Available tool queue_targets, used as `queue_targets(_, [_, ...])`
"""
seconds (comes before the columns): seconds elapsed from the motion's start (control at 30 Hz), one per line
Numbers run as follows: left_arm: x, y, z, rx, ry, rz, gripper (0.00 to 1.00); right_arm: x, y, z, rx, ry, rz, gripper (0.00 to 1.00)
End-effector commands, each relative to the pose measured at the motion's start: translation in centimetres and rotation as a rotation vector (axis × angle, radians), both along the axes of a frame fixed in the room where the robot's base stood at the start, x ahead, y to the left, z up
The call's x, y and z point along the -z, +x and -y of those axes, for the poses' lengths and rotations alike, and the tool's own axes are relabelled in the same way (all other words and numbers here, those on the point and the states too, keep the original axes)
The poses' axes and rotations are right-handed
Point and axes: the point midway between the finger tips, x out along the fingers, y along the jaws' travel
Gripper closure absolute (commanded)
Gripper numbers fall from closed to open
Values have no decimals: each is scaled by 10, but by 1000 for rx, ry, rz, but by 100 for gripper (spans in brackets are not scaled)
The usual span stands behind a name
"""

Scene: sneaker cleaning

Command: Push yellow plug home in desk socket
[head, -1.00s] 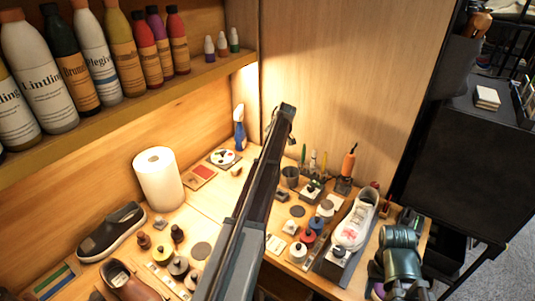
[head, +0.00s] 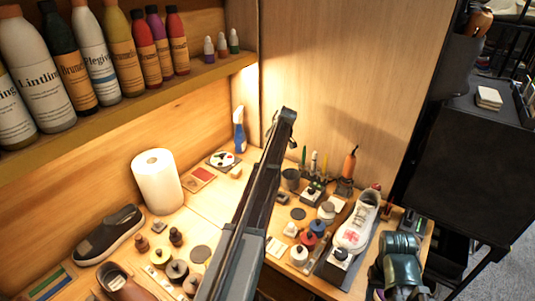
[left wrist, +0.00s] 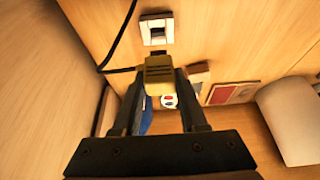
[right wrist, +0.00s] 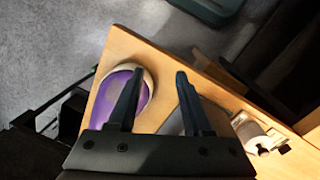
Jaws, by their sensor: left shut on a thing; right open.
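The yellow plug (left wrist: 158,72) is between the two fingers of my left gripper (left wrist: 163,76), which is shut on it. A dark cord runs from the plug to the left. The desk socket (left wrist: 156,30), a pale plate with a dark opening, is on the wooden surface just above the plug in the left wrist view. In the head view my left arm hides the plug and socket. My right gripper (right wrist: 158,75) is open and empty over the bench edge.
A paper roll (head: 158,181) and a blue spray bottle (head: 239,130) stand on the bench. A white sneaker (head: 357,228) lies at the right. A purple round thing with a pale rim (right wrist: 116,95) is beside my right gripper's left finger. Bottles line the shelf (head: 150,92).

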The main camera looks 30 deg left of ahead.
Motion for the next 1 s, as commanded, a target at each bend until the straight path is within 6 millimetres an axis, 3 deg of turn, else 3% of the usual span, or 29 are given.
queue_targets(0.1, [16,0,0,0,0,0,100,16,0,0,0,0,0,50])
queue_targets(0.4, [38,0,0,0,0,0,100,38,0,0,0,0,0,50])
queue_targets(1.0, [39,0,0,0,0,0,100,39,0,0,0,0,0,50])
